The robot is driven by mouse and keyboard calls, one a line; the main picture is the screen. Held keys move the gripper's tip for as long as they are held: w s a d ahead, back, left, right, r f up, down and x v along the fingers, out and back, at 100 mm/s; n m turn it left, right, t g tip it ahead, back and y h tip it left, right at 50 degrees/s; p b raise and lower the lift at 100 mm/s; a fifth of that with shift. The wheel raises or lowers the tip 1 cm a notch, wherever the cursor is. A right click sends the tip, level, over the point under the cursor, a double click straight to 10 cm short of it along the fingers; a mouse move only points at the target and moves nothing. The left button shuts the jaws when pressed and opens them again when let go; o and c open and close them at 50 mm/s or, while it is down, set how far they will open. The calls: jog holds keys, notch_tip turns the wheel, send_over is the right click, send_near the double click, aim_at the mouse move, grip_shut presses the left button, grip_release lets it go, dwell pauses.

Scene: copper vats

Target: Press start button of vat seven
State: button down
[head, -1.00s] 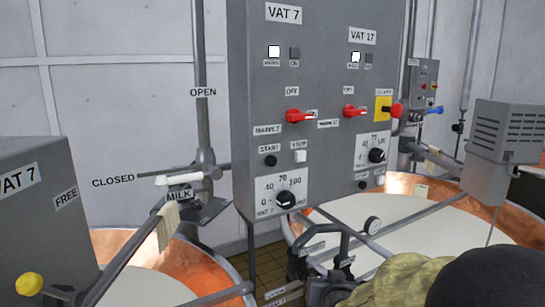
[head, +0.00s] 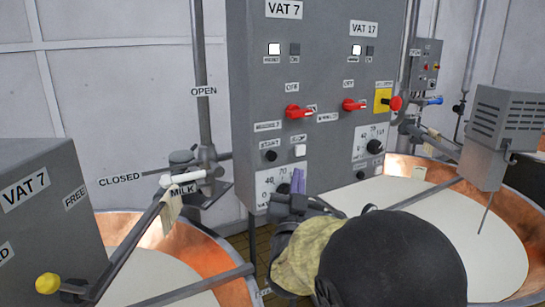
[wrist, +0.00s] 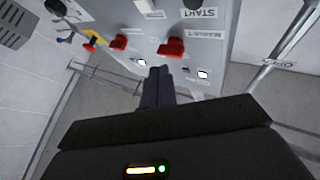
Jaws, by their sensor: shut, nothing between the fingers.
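The vat seven start button (head: 271,156) is a small round black knob under its START label, on the left column of the grey control panel (head: 340,30). Its white stop button (head: 299,150) is just to the right. In the wrist view, a black knob (wrist: 193,4) shows at the top edge beside the START label. My gripper (head: 298,178) is shut and empty, its purple fingers pointing up, below the stop button and partly covering the vat seven dial. The fingers also show in the wrist view (wrist: 159,72). Whether they touch the panel cannot be told.
A red switch (head: 299,112) sits above the buttons, with a second red switch (head: 354,105) to its right. A yellow-backed red knob (head: 394,103) juts out at the panel's right edge. Copper vats with milk stand left (head: 205,265) and right (head: 520,220).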

jog(key=p, duration=0.3)
send_near(276, 153)
jog(key=w+d+r, duration=0.2)
jog(key=w+r, duration=0.1)
jog(key=shift+w+a+r, duration=0.1)
jog(key=shift+w+a, duration=0.2)
jog(key=shift+w, duration=0.3)
jog(key=shift+b, duration=0.4)
dwell(1.0)
jog(key=shift+w+a, duration=0.25)
jog(key=shift+w, duration=0.05)
jog(key=shift+w+a+b, duration=0.25)
jog(key=shift+w+b, duration=0.1)
jog(key=shift+w, duration=0.05)
dwell(1.0)
jog(key=shift+s+d+b, duration=0.5)
jog(key=shift+s+b, duration=0.25)
jog(key=shift+b, duration=0.1)
